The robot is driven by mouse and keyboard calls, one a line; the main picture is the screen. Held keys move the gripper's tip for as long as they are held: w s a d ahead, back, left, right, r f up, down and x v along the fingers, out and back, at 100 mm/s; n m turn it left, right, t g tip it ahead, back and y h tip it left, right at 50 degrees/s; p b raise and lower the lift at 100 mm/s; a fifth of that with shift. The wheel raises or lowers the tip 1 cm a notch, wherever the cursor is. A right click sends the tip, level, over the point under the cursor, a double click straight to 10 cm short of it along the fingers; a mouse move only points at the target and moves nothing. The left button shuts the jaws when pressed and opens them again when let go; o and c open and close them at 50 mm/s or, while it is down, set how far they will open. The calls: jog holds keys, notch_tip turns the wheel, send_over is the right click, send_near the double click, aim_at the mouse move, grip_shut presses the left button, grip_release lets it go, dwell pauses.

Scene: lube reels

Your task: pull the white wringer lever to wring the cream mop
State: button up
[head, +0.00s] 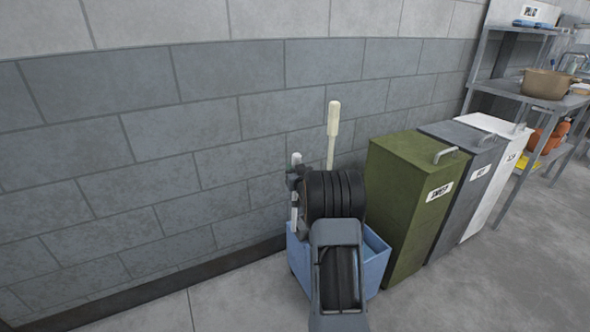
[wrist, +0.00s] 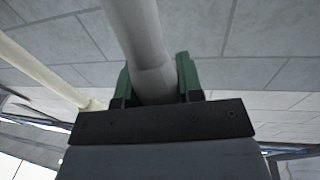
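The white wringer lever (head: 296,159) stands close to upright at the left side of the blue mop bucket (head: 374,270). My gripper (head: 295,183) is at the lever, partly hidden behind my own arm. In the wrist view the lever (wrist: 142,40) runs between the green fingers of my gripper (wrist: 157,82), which sit close against both its sides. The cream mop (head: 333,120) shows only its handle, upright to the right of the lever; a cream pole also shows at the left of the wrist view (wrist: 40,70). The mop head and most of the wringer are hidden by my arm.
A green bin (head: 405,215) stands close right of the bucket, with a grey bin (head: 465,190) and a white bin (head: 497,180) beyond it. A grey block wall (head: 150,150) is behind. Floor is clear at the left front.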

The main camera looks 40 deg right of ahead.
jog(key=o, duration=0.5)
jog(key=shift+s, duration=0.15)
jog(key=p+v, duration=0.1)
jog(key=v, duration=1.2)
jog(key=shift+s+a+p, duration=0.15)
jog(key=shift+s+p, duration=0.15)
jog(key=shift+p, duration=0.1)
